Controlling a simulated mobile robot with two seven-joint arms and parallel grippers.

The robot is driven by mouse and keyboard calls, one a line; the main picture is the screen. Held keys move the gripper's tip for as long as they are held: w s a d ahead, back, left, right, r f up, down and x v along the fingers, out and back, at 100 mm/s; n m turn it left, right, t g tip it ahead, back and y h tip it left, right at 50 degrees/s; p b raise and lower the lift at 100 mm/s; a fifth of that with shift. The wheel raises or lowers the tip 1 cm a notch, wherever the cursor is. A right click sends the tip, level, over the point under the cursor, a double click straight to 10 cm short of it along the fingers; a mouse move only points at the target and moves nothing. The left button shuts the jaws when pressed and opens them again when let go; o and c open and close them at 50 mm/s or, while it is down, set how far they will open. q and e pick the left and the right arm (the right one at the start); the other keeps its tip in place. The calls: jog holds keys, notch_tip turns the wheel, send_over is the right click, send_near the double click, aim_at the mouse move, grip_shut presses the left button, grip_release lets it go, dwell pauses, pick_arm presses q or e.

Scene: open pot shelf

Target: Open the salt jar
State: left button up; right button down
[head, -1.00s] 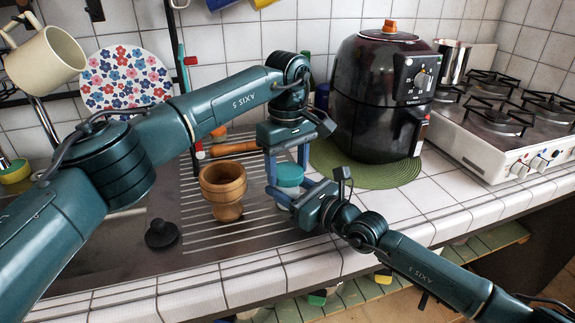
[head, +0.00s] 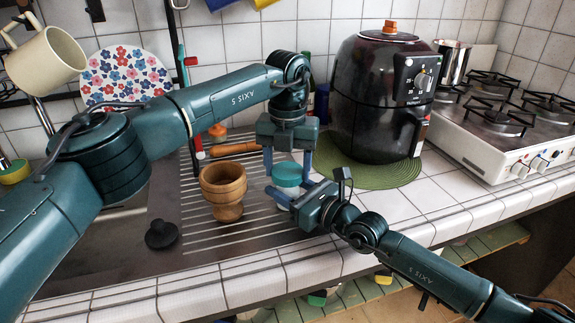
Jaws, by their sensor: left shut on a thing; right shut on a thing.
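The salt jar (head: 287,175) shows as a teal round top at the front right of the ribbed steel drainer; its lower part is mostly hidden by my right fingers. My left gripper (head: 288,169) points down from above, its two blue fingers shut on the teal lid from either side. My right gripper (head: 293,190) comes in from the lower right and is shut on the jar below the lid. I cannot see any gap between lid and jar.
A wooden mortar (head: 223,190) stands left of the jar. A black knob-like stopper (head: 161,234) lies farther left. A dark air fryer (head: 372,98) stands on a green round mat (head: 400,174) behind right. White tiles (head: 400,210) to the right are clear.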

aim_at(288, 170)
pick_arm(q)
jog(key=n, duration=0.6)
jog(key=shift+r, duration=0.2)
jog(key=shift+r, duration=0.95)
jog(key=shift+r, duration=2)
pick_arm(e)
jog(key=c, duration=0.6)
grip_release()
jog(key=shift+o, duration=0.2)
